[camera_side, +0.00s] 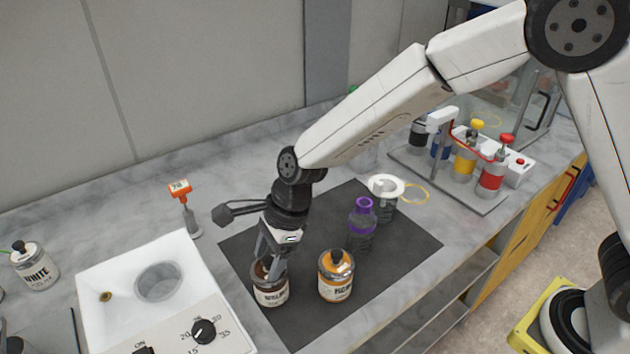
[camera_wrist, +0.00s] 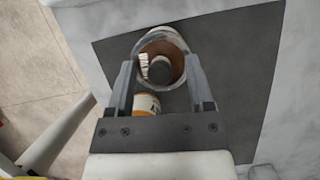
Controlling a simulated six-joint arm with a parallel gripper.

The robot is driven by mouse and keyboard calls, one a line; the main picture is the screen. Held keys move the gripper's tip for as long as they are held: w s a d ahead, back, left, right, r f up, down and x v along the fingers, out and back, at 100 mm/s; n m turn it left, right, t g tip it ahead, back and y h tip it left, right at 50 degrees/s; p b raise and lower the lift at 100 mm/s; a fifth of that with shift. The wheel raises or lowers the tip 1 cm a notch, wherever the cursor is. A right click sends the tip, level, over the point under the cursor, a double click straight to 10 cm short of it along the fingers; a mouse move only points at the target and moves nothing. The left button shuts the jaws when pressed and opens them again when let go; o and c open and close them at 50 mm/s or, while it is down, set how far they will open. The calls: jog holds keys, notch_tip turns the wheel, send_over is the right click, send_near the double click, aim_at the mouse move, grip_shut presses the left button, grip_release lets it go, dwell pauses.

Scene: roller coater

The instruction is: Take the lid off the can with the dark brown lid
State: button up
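The can with the dark brown lid (camera_side: 271,297) stands upright on the dark mat. Its lid (camera_side: 261,270) is on top and is partly hidden by my gripper. In the wrist view the brown lid (camera_wrist: 157,48) shows between the fingers, with a dark round knob (camera_wrist: 160,72) near its middle. My gripper (camera_side: 272,274) points down over this can. In the wrist view its fingers (camera_wrist: 162,62) are wide apart on either side of the lid and knob. I cannot tell whether either finger touches the can.
A can with an orange lid (camera_side: 336,280) stands close to the right. Behind it are a purple-capped bottle (camera_side: 362,225) and a jar with a white ring (camera_side: 386,187). A white hotplate-like unit (camera_side: 110,272) is at left. The mat's front right (camera_side: 400,265) is clear.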

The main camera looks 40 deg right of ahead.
grip_shut()
jog(key=shift+r, duration=0.1)
jog(key=shift+r, duration=0.7)
jog(key=s+d+r, duration=0.6)
jog(key=s+r, duration=0.5)
jog(key=s, duration=0.1)
jog(key=shift+s+d+r, duration=0.15)
jog(key=shift+d+r, duration=0.05)
jog(key=shift+d, duration=0.2)
